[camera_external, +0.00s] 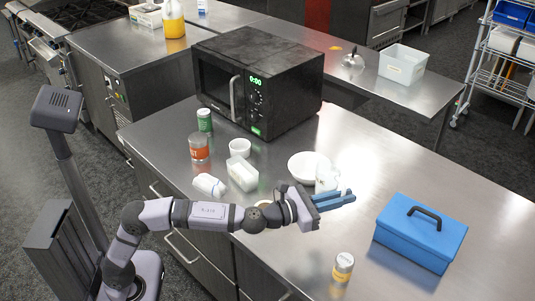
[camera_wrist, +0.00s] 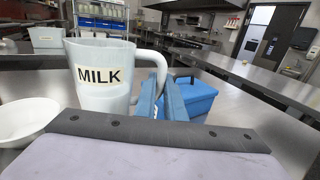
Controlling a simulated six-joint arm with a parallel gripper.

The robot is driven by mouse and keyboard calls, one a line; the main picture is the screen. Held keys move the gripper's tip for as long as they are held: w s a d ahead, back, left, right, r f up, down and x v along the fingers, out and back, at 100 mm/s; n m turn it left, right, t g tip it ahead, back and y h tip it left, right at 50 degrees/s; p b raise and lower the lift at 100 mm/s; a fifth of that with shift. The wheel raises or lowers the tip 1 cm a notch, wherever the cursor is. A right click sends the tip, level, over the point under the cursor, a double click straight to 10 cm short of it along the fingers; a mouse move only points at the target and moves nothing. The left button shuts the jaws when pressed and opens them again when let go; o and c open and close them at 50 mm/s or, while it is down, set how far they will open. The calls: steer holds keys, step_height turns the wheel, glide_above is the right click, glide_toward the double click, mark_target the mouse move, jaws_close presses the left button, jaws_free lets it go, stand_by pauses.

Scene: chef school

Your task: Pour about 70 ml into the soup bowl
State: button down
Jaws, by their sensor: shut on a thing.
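A white pitcher labelled MILK (camera_wrist: 101,78) stands about upright in the wrist view, its handle (camera_wrist: 158,62) toward my gripper. My gripper (camera_wrist: 162,100) has blue fingers and is shut on the handle. In the external view the pitcher (camera_external: 325,178) is partly behind my gripper (camera_external: 340,199). I cannot tell whether its base touches the counter. A wide white bowl (camera_external: 298,164), likely the soup bowl, sits just left of the pitcher. It also shows at the left edge of the wrist view (camera_wrist: 30,122). Its inside is mostly hidden, and the milk level is not visible.
A black microwave (camera_external: 259,82) is at the back. A small white bowl (camera_external: 239,147), white container (camera_external: 241,173) and cans stand left. The counter's back right is clear.

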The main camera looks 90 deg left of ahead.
steer(key=s+a+b, duration=0.2)
steer(key=s+a, duration=0.3)
steer(key=a, duration=0.5)
steer(key=s+a+b, duration=0.2)
steer(key=s+a, duration=0.2)
steer(key=a, duration=0.6)
steer(key=s+a+b, duration=0.2)
steer(key=s+a, duration=0.3)
steer(key=a, duration=0.6)
step_height(320, 180, down, 6)
steer(key=shift+w+d, duration=0.3)
steer(key=shift+r+p, duration=0.1)
steer(key=shift+p, duration=0.6)
